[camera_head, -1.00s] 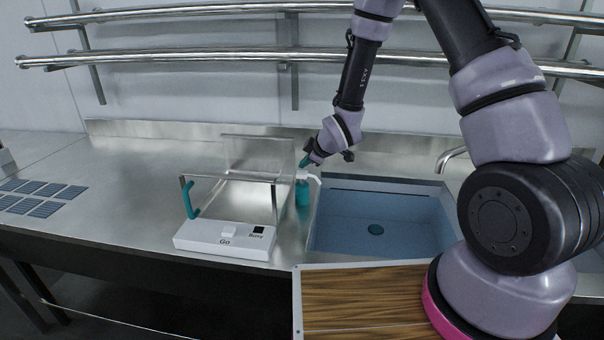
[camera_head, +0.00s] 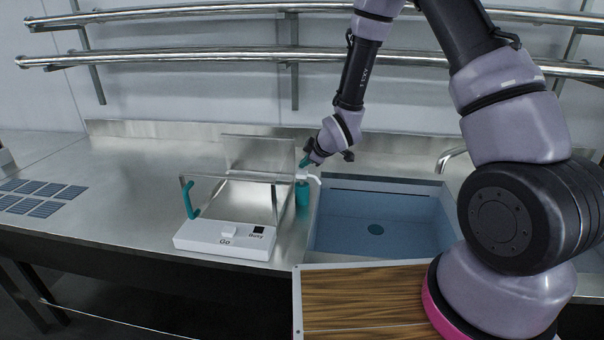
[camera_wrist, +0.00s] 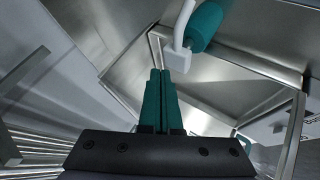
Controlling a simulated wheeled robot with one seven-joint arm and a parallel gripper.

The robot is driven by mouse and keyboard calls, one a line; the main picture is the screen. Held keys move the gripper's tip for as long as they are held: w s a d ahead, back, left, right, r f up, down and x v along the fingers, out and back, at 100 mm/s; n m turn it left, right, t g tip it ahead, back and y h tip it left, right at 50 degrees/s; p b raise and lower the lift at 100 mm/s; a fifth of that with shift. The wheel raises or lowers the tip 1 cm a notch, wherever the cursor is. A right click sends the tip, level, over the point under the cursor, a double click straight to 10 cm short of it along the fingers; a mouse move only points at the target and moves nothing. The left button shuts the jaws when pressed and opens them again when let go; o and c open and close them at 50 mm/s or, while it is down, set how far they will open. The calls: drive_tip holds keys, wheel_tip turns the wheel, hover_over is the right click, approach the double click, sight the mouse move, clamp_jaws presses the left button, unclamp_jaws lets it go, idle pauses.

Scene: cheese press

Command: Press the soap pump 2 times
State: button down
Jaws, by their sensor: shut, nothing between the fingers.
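The soap pump is a teal bottle (camera_head: 302,195) with a white pump head and spout (camera_head: 314,179). It stands on the steel counter by the left edge of the sink. In the wrist view the white head (camera_wrist: 178,58) and the teal bottle (camera_wrist: 206,27) show just beyond my fingertips. My gripper (camera_head: 304,162) is above the pump, pointing down at a slant. Its teal fingers (camera_wrist: 160,73) are shut together with nothing between them. The tips are very close to the pump head; I cannot tell whether they touch it.
A press with a teal handle (camera_head: 191,200) and a white base (camera_head: 205,240) stands left of the pump. The blue sink (camera_head: 400,240) and a faucet (camera_head: 450,157) are to the right. Steel rails (camera_head: 220,60) run along the wall. Dark tiles (camera_head: 38,198) lie far left.

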sight(305, 173)
drive_tip(key=shift+f, duration=0.1)
idle(0.7)
drive_tip(key=shift+f, duration=0.3)
drive_tip(key=shift+f, duration=0.85)
idle(1.1)
drive_tip(key=shift+r, duration=1.25)
drive_tip(key=shift+r, duration=2.5)
drive_tip(key=shift+r, duration=0.1)
